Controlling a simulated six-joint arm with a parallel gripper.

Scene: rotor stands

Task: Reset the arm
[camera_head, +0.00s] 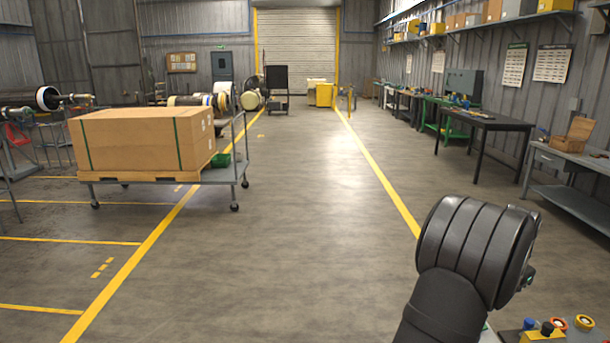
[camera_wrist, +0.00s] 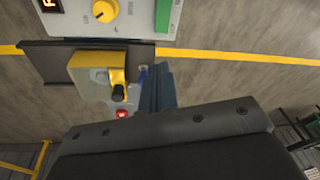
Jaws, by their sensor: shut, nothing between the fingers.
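My gripper (camera_wrist: 157,72) shows in the wrist view as a narrow blue-grey pair of fingers reaching up from a wide dark body with bolts. The fingers are shut and hold nothing. They are beside a yellow box with a black knob (camera_wrist: 98,75); I cannot tell whether they touch it. In the head view my dark, ribbed arm rises from the bottom edge at the right, and the gripper itself does not show there.
Beside my arm in the head view is a control box with coloured buttons (camera_head: 556,325). A cart with a large cardboard box (camera_head: 140,140) stands at the left. Workbenches (camera_head: 482,125) line the right wall. The middle floor is clear. A panel with a yellow knob (camera_wrist: 104,12) tops the wrist view.

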